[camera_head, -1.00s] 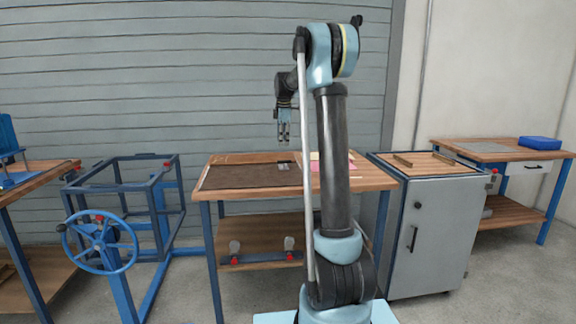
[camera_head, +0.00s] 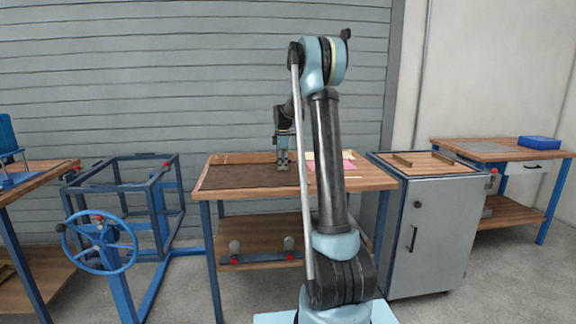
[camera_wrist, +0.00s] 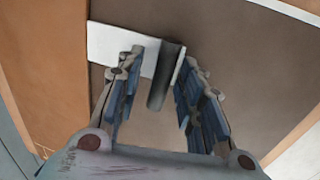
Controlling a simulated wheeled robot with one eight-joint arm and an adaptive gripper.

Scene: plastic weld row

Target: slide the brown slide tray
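The brown slide tray (camera_head: 240,177) appears to be the flat dark-brown panel on top of the middle workbench. It fills much of the wrist view (camera_wrist: 240,70). A pale plate (camera_wrist: 108,45) lies on it, with a dark upright bar (camera_wrist: 166,78) standing at the plate. My gripper (camera_head: 282,167) is low over the right part of the panel. In the wrist view my gripper (camera_wrist: 160,68) is open, one finger on each side of the bar, with gaps visible. I cannot tell the exact fingertip height.
The wooden workbench (camera_head: 375,178) carries a pink sheet (camera_head: 349,166) right of my gripper, partly hidden by my arm. A grey cabinet (camera_head: 430,235) stands close on the right. A blue handwheel (camera_head: 100,242) and frame stand left. Space above the panel's left part is clear.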

